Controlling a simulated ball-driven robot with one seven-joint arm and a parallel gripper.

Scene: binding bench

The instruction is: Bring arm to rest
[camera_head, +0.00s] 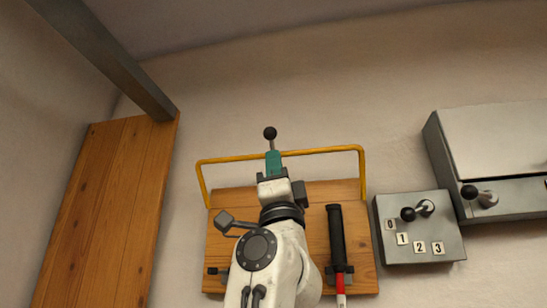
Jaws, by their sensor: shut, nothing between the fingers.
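My white arm reaches up from the bottom middle of the head view, with its gripper (272,177) at the top, in front of a wooden board. The gripper is small in this view and seen from behind; it is shut, with nothing seen held. A teal piece (273,162) shows just above the gripper, with a thin rod and a black ball knob (270,133) over it. I cannot tell whether the gripper touches the teal piece.
A yellow bar frame (320,151) spans the wooden board (222,260) around my gripper. A black-handled tool (336,235) is right of my arm. A grey lever box (388,232) marked 0 to 3 and a larger grey box (500,145) are at right. A wooden panel (110,210) stands at left.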

